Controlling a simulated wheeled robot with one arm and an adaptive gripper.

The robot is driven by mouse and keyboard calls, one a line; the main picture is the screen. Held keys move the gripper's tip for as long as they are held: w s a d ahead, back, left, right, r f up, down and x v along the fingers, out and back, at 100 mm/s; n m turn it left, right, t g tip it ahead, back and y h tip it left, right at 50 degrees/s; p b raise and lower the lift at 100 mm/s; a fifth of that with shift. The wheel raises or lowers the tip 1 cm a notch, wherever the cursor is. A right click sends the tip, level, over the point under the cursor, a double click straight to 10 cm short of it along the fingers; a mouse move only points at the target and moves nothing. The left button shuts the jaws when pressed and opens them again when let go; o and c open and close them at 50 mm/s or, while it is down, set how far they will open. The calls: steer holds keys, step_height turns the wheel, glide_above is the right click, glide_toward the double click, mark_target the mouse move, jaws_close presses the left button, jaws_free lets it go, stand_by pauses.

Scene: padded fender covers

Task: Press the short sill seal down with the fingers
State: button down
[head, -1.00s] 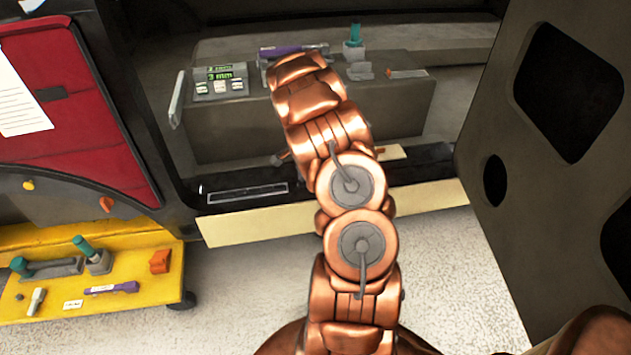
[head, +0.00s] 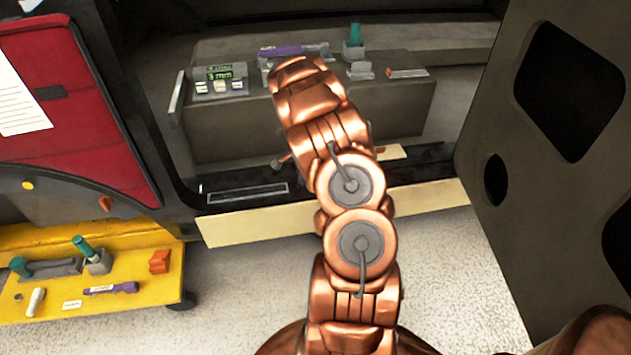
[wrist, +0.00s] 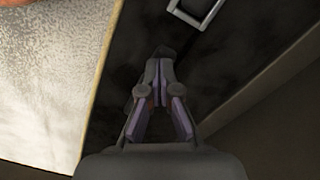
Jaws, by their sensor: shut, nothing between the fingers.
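The dark door sill (head: 420,165) runs across the opening and also shows in the wrist view (wrist: 120,45). A long black strip in a pale outline (head: 247,193) lies on it, left of my arm. In the wrist view a pale-framed end (wrist: 198,12) shows at the top, ahead and right of the fingertips. I cannot tell a short sill seal apart from the dark sill. My gripper (wrist: 163,54) is shut and empty, pointing at the dark sill surface. Contact cannot be told. In the head view my arm hides the fingers.
A cream strip (head: 255,223) edges the sill. Behind stands a grey box with a display (head: 219,77), a purple tool (head: 280,50) and a teal-handled tool (head: 354,38). A yellow cart (head: 130,302) is at lower left. A dark door panel (head: 525,200) stands close on the right.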

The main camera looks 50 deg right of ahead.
steer(key=shift+r, duration=0.1)
steer(key=shift+r, duration=0.7)
steer(key=shift+r, duration=0.15)
step_height(320, 180, up, 6)
steer(key=shift+f+p, duration=0.15)
steer(key=shift+p, duration=0.5)
stand_by(0.7)
